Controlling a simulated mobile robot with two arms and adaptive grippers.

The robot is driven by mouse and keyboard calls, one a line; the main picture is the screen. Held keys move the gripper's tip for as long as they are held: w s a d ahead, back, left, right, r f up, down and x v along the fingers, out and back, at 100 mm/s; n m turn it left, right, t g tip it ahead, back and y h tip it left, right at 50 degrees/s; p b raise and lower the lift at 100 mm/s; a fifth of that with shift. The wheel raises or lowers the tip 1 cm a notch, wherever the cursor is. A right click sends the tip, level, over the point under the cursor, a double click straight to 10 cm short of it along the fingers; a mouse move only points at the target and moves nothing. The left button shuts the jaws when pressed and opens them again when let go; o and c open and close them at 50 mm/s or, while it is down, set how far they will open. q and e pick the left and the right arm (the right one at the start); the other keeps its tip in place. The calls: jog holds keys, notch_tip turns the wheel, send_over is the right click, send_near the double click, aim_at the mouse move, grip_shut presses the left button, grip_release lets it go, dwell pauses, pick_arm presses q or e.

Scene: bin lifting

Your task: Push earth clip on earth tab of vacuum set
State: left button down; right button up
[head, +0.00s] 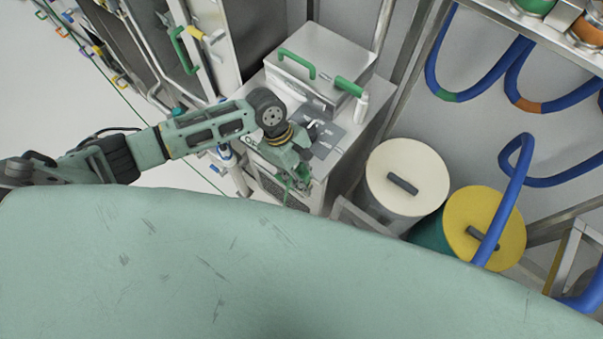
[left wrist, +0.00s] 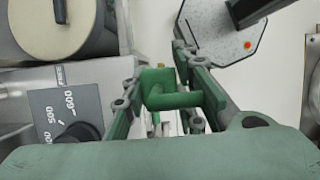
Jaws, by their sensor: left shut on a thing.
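The vacuum set (head: 321,52) appears to be the steel cabinet with a box on top, standing at the upper middle of the head view. My left gripper (head: 297,180) is low at the cabinet's front face, below its grey control panel. In the left wrist view my left gripper (left wrist: 158,72) is shut on a green piece, seemingly the earth clip (left wrist: 160,88). My right gripper is not in view.
A dial panel (left wrist: 62,112) lies left of the gripper in the left wrist view. A cream-lidded drum (head: 407,165) and a yellow-lidded drum (head: 490,222) stand right of the cabinet. Blue hoses (head: 515,165) hang at the right. Pale floor (head: 45,110) is free at the left.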

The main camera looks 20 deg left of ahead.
pick_arm(q)
jog(key=shift+f, duration=0.5)
dwell(0.8)
jog(key=c, duration=1.3)
grip_release()
jog(key=shift+c, duration=0.2)
jog(key=shift+r, duration=0.15)
jog(key=v, duration=1.1)
jog(key=shift+a+r, duration=0.2)
jog(key=shift+r, duration=0.1)
jog(key=shift+w, duration=0.1)
